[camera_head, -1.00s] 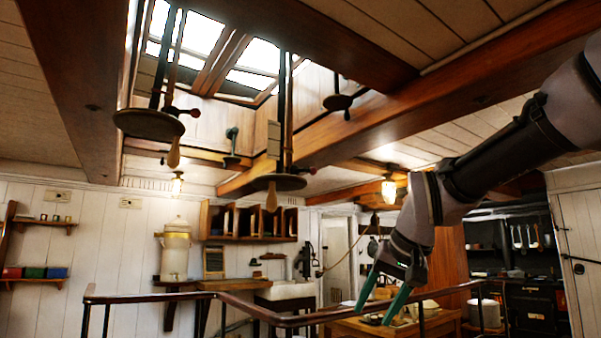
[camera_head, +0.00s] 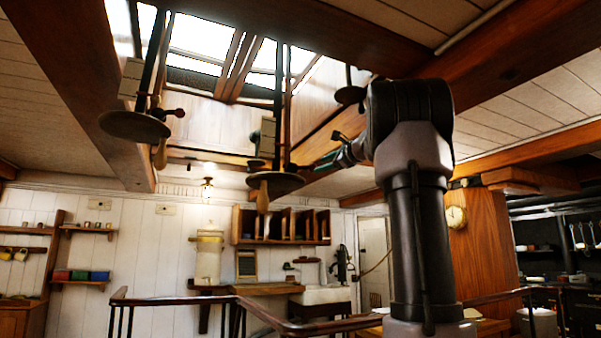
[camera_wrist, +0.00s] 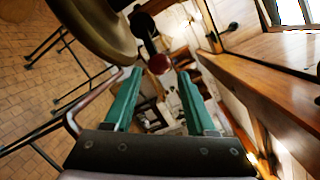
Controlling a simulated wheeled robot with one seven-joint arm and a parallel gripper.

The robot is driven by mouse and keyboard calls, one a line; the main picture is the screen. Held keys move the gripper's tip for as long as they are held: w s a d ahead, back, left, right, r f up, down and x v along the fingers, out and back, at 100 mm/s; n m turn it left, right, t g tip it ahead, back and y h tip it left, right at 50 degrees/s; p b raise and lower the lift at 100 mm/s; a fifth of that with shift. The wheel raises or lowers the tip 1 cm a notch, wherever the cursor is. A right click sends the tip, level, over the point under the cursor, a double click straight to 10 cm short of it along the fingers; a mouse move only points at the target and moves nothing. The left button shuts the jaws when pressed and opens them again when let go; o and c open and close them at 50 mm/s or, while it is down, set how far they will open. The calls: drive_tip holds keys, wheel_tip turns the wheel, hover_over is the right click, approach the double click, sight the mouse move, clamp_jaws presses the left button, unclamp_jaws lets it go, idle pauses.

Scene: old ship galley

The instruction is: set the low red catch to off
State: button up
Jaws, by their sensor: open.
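In the wrist view a dark red round knob (camera_wrist: 160,64) on a dark lever shows between the tips of my open gripper (camera_wrist: 160,75); I cannot tell whether they touch it. A large round disc (camera_wrist: 98,30) is close by at the upper left. In the head view my gripper (camera_head: 325,160) is beside the right hanging fitting, which has a round disc (camera_head: 288,184) and a pale wooden handle (camera_head: 263,197). Its knob is not clear there. Another red knob (camera_head: 179,112) sticks out to the right of the left hanging fitting, higher in the picture.
Wooden ceiling beams (camera_head: 500,80) and the skylight frame (camera_head: 225,122) are close around my arm. A third disc (camera_head: 350,95) hangs just left of my arm. A dark handrail (camera_head: 190,302) runs below. Shelves and a sink stand farther back.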

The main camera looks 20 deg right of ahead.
sight(302, 168)
drive_tip(key=x, duration=0.9)
drive_tip(key=shift+w, duration=0.15)
drive_tip(key=shift+a, duration=0.1)
drive_tip(key=shift+c, duration=0.3)
drive_tip(key=shift+f, duration=0.1)
clamp_jaws()
idle(0.6)
